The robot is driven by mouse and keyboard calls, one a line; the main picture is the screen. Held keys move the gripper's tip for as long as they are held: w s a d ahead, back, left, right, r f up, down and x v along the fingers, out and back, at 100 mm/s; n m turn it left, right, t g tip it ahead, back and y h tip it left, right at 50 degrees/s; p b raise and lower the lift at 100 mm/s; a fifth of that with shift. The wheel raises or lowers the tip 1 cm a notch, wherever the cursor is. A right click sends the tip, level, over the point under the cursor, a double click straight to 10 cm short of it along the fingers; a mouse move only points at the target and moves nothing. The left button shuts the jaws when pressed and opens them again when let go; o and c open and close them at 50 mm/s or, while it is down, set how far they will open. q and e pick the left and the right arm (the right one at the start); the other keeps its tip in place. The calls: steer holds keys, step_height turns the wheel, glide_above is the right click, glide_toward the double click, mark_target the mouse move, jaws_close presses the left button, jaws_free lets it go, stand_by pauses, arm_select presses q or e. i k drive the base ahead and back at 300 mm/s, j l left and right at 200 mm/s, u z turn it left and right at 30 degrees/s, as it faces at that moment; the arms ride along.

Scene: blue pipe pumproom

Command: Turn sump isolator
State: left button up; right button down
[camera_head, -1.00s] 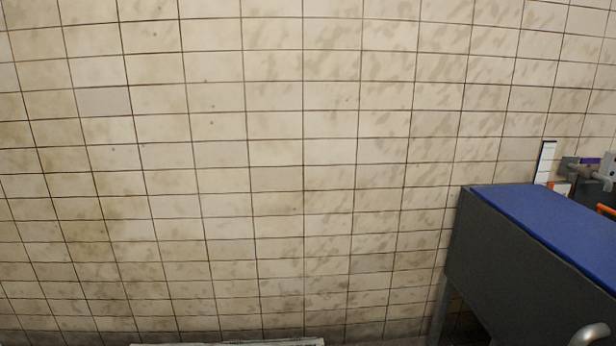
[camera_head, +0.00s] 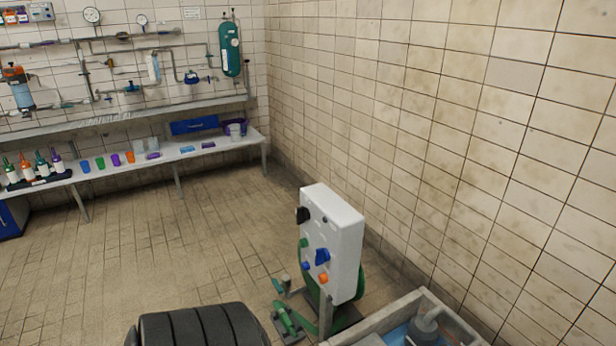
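A white upright panel (camera_head: 333,240) stands on a post near the right wall. It carries a blue rotary handle (camera_head: 322,257), a black knob (camera_head: 302,215), and small green, blue and orange buttons. A grey-rimmed sump pit or tank (camera_head: 425,294) with blue inside and a grey pump-like part (camera_head: 424,328) shows at the bottom right, cut off by the picture edge. No label is readable, so I cannot tell for sure which handle is the sump isolator. Neither of my grippers is in view.
Green pipework (camera_head: 288,320) stands on the floor beside the panel. A black ribbed round thing (camera_head: 200,328) is at the bottom edge. A long bench (camera_head: 215,143) with cups and bottles runs along the back wall, under pipes, gauges and a green cylinder (camera_head: 230,50). The tiled floor (camera_head: 170,240) between is clear.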

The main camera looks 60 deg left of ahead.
mark_target(303, 214)
steer(key=u, duration=2.05)
